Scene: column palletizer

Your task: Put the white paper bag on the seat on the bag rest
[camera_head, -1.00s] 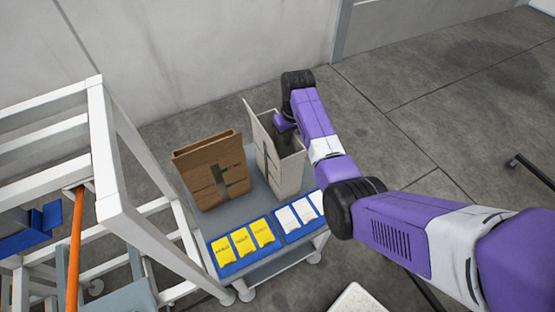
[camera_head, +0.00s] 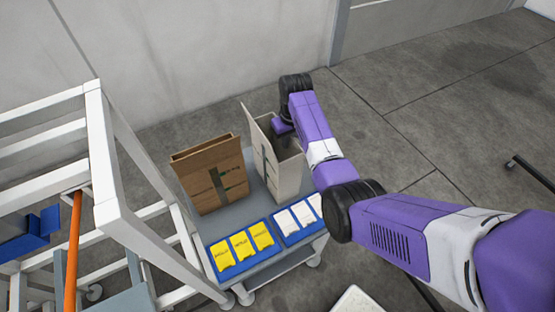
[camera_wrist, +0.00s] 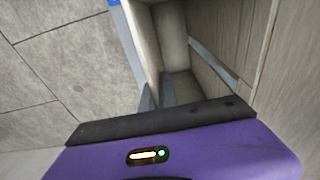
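The white paper bag (camera_head: 286,178) stands upright and open-topped on the grey cart top (camera_head: 236,216) in the head view. It has a tall back panel and a dark strip on its side. My gripper (camera_wrist: 158,96) is at the bag's far, right-hand rim, and my arm partly hides the bag in the head view. In the wrist view, two grey finger ends appear close together at a pale bag wall (camera_wrist: 143,42), with the bag's inside beside them. Whether they press on the wall is unclear. I cannot tell which surface is the bag rest.
A brown paper bag (camera_head: 212,178) stands close left of the white one. Blue trays (camera_head: 274,227) with yellow and white packets are at the cart's front. A white frame (camera_head: 103,160) with an orange pole (camera_head: 73,250) stands left. Grey floor lies open to the right.

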